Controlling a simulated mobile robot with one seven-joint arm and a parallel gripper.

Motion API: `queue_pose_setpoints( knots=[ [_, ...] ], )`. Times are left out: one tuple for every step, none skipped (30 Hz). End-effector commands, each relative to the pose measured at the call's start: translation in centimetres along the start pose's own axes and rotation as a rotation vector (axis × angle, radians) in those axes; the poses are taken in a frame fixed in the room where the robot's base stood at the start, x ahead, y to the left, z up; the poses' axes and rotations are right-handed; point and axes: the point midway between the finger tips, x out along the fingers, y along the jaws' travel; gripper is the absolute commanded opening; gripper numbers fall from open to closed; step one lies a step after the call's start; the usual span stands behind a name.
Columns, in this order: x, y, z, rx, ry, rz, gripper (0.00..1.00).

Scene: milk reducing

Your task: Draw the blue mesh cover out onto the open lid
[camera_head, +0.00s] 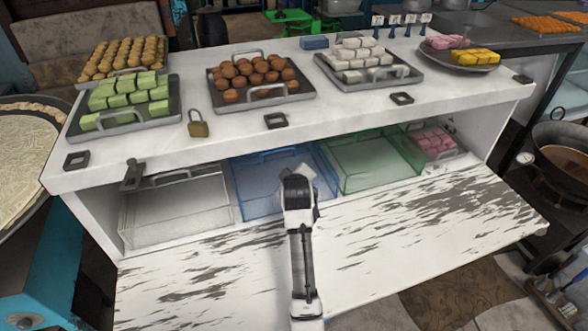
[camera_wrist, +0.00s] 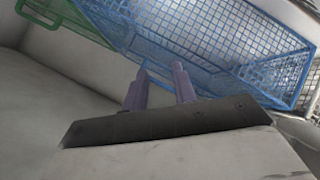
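The blue mesh cover (camera_head: 250,182) sits inside the white cabinet, second compartment from the left. In the wrist view the blue mesh (camera_wrist: 200,45) fills the top right, with its rim near my fingertips. The open lid (camera_head: 410,232) slopes out at the front of the cabinet, its white paint worn, with nothing lying on it. My gripper (camera_head: 303,174) reaches over the lid to the cover's right part and hides some of it. In the wrist view my gripper (camera_wrist: 160,72) has its two fingers apart with a gap between them. I cannot tell whether they touch the mesh.
A clear or white mesh cover (camera_head: 172,207) is left of the blue one, a green mesh cover (camera_head: 372,162) right of it, close beside. A pink-sweet tray (camera_head: 434,142) is at far right. The cabinet top (camera_head: 345,108) hangs above, bearing sweet trays and a padlock (camera_head: 198,124).

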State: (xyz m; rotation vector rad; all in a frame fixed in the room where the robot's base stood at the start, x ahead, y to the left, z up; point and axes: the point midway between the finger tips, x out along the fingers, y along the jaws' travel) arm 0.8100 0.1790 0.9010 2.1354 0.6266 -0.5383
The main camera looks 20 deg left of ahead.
Motion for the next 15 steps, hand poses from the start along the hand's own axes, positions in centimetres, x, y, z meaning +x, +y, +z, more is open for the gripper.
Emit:
queue_pose_setpoints(
  knots=[
    [0.0, 0.01, 0.05, 0.0, -0.001, 0.0, 0.27],
    [0.0, 0.01, 0.05, 0.0, -0.001, 0.0, 0.27],
    [0.0, 0.01, 0.05, 0.0, -0.001, 0.0, 0.27],
    [0.0, 0.01, 0.05, 0.0, -0.001, 0.0, 0.27],
    [0.0, 0.01, 0.05, 0.0, -0.001, 0.0, 0.27],
    [0.0, 0.01, 0.04, 0.0, -0.001, 0.0, 0.27],
    [0.0, 0.01, 0.03, 0.0, -0.001, 0.0, 0.27],
    [0.0, 0.01, 0.03, 0.0, -0.001, 0.0, 0.27],
    [0.0, 0.01, 0.02, 0.0, 0.0, 0.0, 0.27],
    [0.01, 0.03, 0.0, 0.0, 0.0, 0.0, 0.27],
    [0.06, 0.05, -0.02, 0.0, 0.0, 0.0, 0.27],
    [0.16, 0.11, -0.08, 0.0, 0.0, 0.0, 0.27],
    [0.29, 0.18, -0.15, 0.0, 0.0, 0.001, 0.27],
    [0.46, 0.27, -0.24, 0.0, 0.0, 0.001, 0.27],
    [0.79, 0.43, -0.38, -0.001, 0.0, 0.001, 0.27]
  ],
)
